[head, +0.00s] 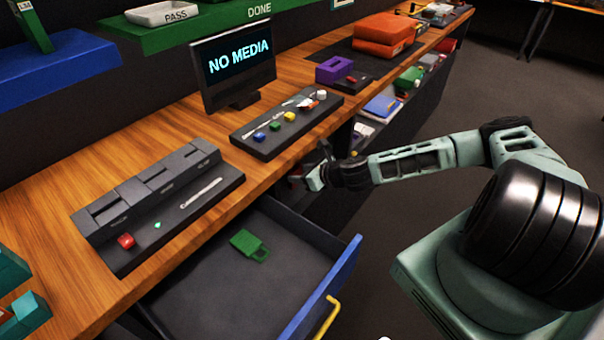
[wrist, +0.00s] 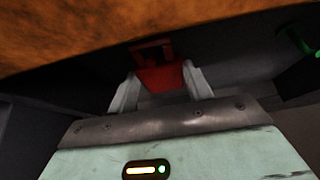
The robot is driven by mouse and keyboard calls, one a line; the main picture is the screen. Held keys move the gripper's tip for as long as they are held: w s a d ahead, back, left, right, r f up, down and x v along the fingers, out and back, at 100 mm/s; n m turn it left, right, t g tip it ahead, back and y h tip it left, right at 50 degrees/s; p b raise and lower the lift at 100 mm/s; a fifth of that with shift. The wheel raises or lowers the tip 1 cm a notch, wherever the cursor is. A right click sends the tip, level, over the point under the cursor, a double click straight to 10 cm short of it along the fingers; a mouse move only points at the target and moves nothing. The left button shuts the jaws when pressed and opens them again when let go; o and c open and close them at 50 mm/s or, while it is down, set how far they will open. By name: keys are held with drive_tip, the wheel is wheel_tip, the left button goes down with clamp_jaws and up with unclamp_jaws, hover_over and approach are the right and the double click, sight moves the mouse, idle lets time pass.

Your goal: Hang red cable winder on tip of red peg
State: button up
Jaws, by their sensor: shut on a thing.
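My gripper (wrist: 163,86) is shut on the red cable winder (wrist: 158,76), which sits between the two pale fingers in the wrist view. Its framed end with an opening points away from the gripper. In the head view my gripper (head: 312,178) is below the bench's front edge, beside the open drawer, with a dark red bit of the winder (head: 296,181) showing by it. The red peg cannot be made out in either view. A green peg-like piece (wrist: 293,40) shows at the upper right of the wrist view.
The wooden bench edge (wrist: 90,35) hangs close above the gripper. An open drawer (head: 190,290) with a blue front holds a green winder (head: 249,245). Open floor lies right.

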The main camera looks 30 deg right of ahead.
drive_tip(key=o, duration=1.1)
drive_tip(key=shift+s, duration=0.1)
drive_tip(key=b+v, duration=0.2)
drive_tip(key=v, duration=1.5)
drive_tip(key=shift+d+r, duration=0.1)
drive_tip(key=shift+d, duration=0.05)
